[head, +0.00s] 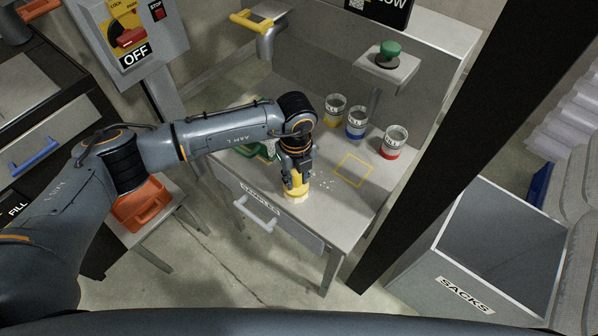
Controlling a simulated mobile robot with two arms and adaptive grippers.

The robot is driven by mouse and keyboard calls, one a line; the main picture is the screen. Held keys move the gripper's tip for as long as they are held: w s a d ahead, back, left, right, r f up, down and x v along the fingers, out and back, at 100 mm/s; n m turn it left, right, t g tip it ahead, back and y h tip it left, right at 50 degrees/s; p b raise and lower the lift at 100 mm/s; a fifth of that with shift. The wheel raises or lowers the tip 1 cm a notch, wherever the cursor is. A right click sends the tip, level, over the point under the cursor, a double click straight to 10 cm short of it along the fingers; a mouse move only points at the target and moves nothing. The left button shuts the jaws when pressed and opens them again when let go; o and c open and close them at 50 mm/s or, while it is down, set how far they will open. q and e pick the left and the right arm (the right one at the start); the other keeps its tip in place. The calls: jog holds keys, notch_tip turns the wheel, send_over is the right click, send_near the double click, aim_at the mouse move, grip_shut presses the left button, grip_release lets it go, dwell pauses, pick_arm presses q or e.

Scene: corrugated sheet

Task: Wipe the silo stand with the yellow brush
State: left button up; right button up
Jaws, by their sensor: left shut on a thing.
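The silo stand (352,218) is a grey metal bench with a raised back and a drawer with a white handle in its front. My left gripper (296,187) points down over the front part of its top, shut on the yellow brush (298,196). The brush's pale lower end is at the bench top; I cannot tell whether it touches. Small white crumbs (326,184) lie scattered just right of the brush. A yellow square outline (354,170) is marked on the top, further right. My right gripper is not in view.
Jars with yellow (335,110), blue (356,122) and red (394,141) bands stand along the back. A green button (389,52) and a yellow-handled spout (262,32) are above. A green object (258,150) is partly behind my arm. A dark post (447,130) rises at right, beside the sacks bin (470,285).

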pick_arm(q)
jog(key=shift+w+a+b, duration=0.3)
jog(key=shift+w+a, duration=0.65)
jog(key=shift+a, duration=0.25)
jog(key=shift+w+d+f+b, duration=0.15)
jog(key=shift+w+d+b, duration=0.3)
jog(key=shift+b, duration=0.2)
jog(key=shift+w+d+b, duration=0.45)
jog(key=shift+w+b, duration=0.15)
jog(key=shift+b, duration=0.1)
jog(key=shift+w+d+b, duration=0.2)
jog(key=shift+w+b, duration=0.1)
jog(key=shift+w, duration=0.05)
